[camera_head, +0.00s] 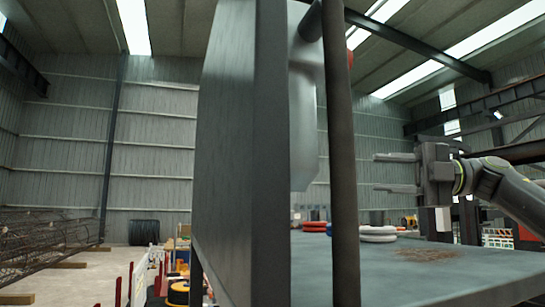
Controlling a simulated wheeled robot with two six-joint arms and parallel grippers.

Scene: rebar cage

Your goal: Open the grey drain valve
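My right gripper (398,173) comes in from the right with its two fingers pointing left. The fingers are apart with nothing between them. It is to the right of a dark vertical pipe (343,170), with a visible gap in the picture. I cannot pick out the grey drain valve for certain. A smooth grey body (303,125) hangs behind the pipe and is partly hidden by it. A small red part (350,60) shows beside the pipe near the top. My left gripper is not in view.
A tall grey panel (225,150) blocks the centre. A grey tabletop (430,268) carries white rings (378,234), red rings (314,227) and a brown patch. A rebar cage (45,245) lies at far left. The space around my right fingers looks clear.

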